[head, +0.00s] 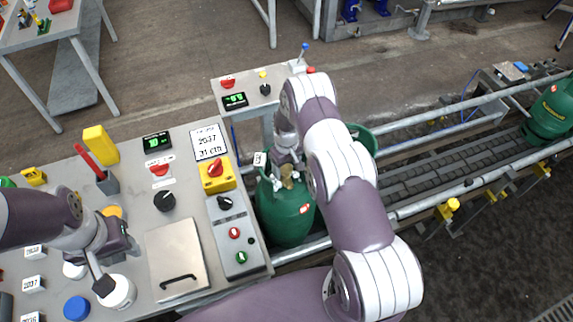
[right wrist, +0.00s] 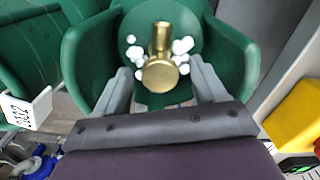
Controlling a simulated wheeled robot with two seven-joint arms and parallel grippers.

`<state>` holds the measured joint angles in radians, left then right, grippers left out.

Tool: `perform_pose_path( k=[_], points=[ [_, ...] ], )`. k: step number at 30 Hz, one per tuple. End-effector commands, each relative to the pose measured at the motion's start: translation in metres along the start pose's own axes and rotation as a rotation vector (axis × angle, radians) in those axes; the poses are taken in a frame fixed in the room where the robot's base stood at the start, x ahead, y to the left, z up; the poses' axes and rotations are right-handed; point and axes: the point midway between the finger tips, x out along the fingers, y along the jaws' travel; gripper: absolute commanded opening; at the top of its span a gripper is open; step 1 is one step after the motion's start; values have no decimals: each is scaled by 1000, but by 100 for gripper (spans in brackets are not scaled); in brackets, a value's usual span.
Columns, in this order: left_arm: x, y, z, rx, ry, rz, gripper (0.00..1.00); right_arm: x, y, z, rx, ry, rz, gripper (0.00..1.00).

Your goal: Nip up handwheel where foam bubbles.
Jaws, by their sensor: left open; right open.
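A green gas cylinder (head: 285,212) stands on the conveyor beside the control desk. In the right wrist view, a brass valve (right wrist: 160,40) sits inside the green collar (right wrist: 232,55); its round brass end, which looks like the handwheel (right wrist: 160,76), faces the camera. White foam bubbles (right wrist: 183,46) cluster on both sides of the brass. My right gripper (right wrist: 160,88) is open, its fingers on either side of the round end with gaps showing. The arm partly hides the valve in the head view. My left gripper (head: 108,278) is open above the desk, by a white round container (head: 118,292).
The control desk (head: 185,225) carries knobs, displays, a yellow block (head: 101,145) and a blue-lidded pot (head: 76,308). Another green cylinder (head: 362,140) stands behind my right arm, and one (head: 550,110) at far right. Conveyor rails (head: 470,175) run alongside. A white number tag (right wrist: 28,108) hangs nearby.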

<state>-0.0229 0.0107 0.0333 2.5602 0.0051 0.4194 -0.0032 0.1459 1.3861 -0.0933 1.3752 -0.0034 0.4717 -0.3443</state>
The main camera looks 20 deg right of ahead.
Motion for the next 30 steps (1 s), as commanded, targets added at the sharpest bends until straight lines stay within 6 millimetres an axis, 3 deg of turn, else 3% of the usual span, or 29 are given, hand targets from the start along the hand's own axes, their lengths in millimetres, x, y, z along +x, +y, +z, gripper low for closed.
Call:
perform_pose_path(
  k=[2, 3, 8, 19, 30],
  points=[
    [0, 0, 0, 0, 0, 0, 49, 0, 0, 0, 0, 0, 0, 71],
    [0, 0, 0, 0, 0, 0, 49, 0, 0, 0, 0, 0, 0, 64],
    [0, 0, 0, 0, 0, 0, 49, 0, 0, 0, 0, 0, 0, 15],
    [8, 0, 1, 0, 0, 0, 49, 1, 0, 0, 52, 0, 0, 15],
    [31, 0, 4, 0, 0, 0, 49, 1, -2, -1, 296, 2, -1, 15]
  ],
)
